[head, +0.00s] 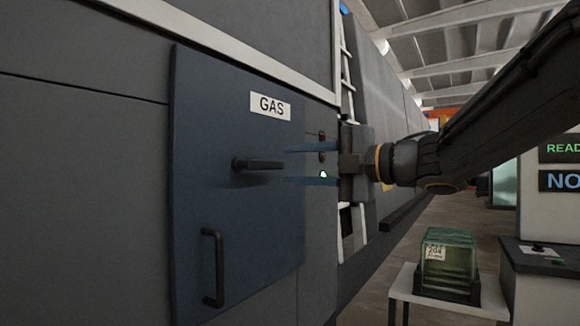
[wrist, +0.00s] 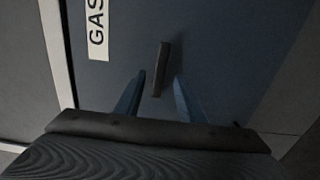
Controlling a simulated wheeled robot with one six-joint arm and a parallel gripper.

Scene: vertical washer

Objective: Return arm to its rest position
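My gripper (head: 312,164) is held out level in front of the dark blue GAS door (head: 245,225), at the height of its lever handle (head: 258,164). Its two blue fingers are spread apart, one above the other in the head view, with nothing between them. I cannot tell the exact gap in depth. My arm reaches in from the upper right.
A pull handle (head: 212,268) sits low on the door. A glass-sided box (head: 447,264) stands on a white table (head: 402,283) at the lower right. A console (head: 545,262) is at the far right. Open floor lies between.

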